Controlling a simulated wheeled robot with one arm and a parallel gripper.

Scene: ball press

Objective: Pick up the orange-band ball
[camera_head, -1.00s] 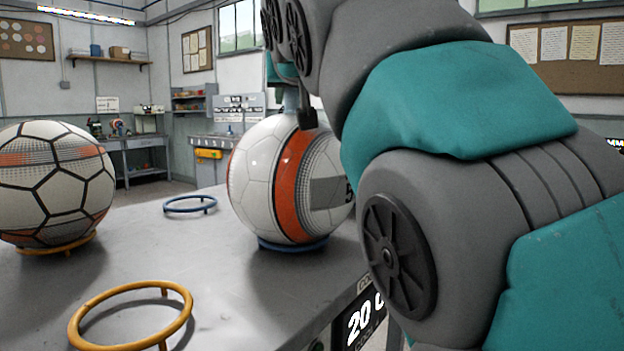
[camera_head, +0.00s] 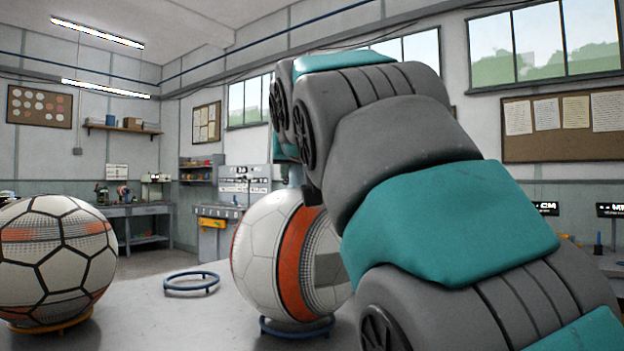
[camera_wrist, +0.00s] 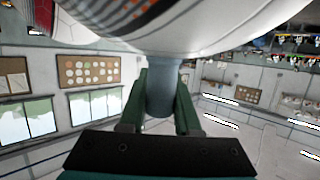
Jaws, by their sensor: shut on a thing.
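The orange-band ball (camera_head: 268,250) is white with a wide orange stripe and a grey dotted patch. It sits at a blue ring stand (camera_head: 297,329) in the head view; I cannot tell whether it touches the ring. A blue-grey stem (camera_wrist: 163,95) rises from the ball. My gripper (camera_wrist: 161,80) is shut on this stem, one green finger on each side. In the wrist view the ball (camera_wrist: 215,25) fills the top of the picture. In the head view my arm hides the ball's right side and the gripper's fingers.
Another ball (camera_head: 55,262), white with black seams and orange patches, rests on a yellow ring stand (camera_head: 50,325) at the left. An empty blue ring stand (camera_head: 191,284) lies between the balls, further back. The grey table (camera_head: 190,325) is bare between them.

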